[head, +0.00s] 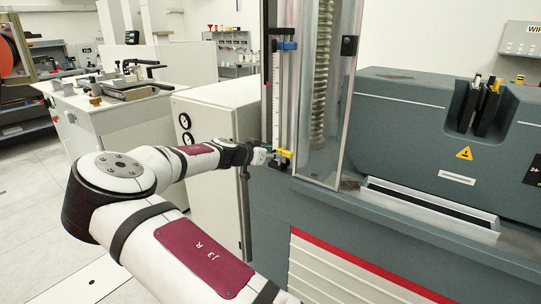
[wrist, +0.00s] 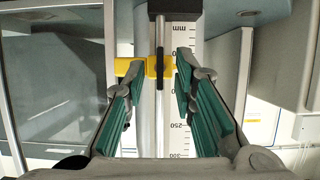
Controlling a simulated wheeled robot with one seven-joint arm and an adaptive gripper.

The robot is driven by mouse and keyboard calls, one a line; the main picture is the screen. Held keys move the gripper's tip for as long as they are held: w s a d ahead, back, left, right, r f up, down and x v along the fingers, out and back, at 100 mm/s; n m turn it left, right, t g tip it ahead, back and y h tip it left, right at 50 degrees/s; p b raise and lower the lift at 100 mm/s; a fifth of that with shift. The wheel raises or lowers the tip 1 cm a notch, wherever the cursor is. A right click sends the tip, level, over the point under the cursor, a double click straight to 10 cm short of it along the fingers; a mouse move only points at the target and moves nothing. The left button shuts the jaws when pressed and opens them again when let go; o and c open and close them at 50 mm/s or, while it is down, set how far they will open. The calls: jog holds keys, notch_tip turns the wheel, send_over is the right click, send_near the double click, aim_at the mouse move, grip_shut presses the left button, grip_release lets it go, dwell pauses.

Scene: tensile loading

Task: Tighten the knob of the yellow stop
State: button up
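The yellow stop (head: 284,153) sits low on the vertical rod beside the scale at the machine's front. In the wrist view the yellow stop (wrist: 152,68) is around the rod, with a dark part at its middle and a yellow part reaching left. I cannot clearly tell which part is the knob. My gripper (head: 270,156) is at the stop in the head view. In the wrist view my gripper (wrist: 157,78) is open, its green-padded fingers on either side of the rod. The left fingertip overlaps the stop's left part; contact cannot be told.
The white millimetre scale (wrist: 181,110) stands behind the rod. A blue stop (head: 286,45) is higher on the same rod. A clear guard (head: 325,140) encloses a threaded column just right of the yellow stop. A white cabinet (head: 213,150) stands to the left, behind my arm.

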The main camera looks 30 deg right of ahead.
grip_shut()
jog(key=shift+w+n, duration=0.1)
jog(key=shift+n, duration=0.2)
jog(key=n+g+h+b, duration=0.1)
jog(key=n+g, duration=0.1)
jog(key=n, duration=0.2)
jog(key=n+g+h+b, duration=0.1)
jog(key=n+h+b, duration=0.1)
jog(key=n, duration=0.2)
jog(key=f+n+g+h+b, duration=0.1)
jog(key=n+g+h, duration=0.1)
jog(key=n, duration=0.2)
jog(key=shift+w+a+n+g+b, duration=0.2)
jog(key=shift+w+n+g+b, duration=0.1)
jog(key=shift+w+b, duration=0.1)
dwell(0.4)
dwell(0.4)
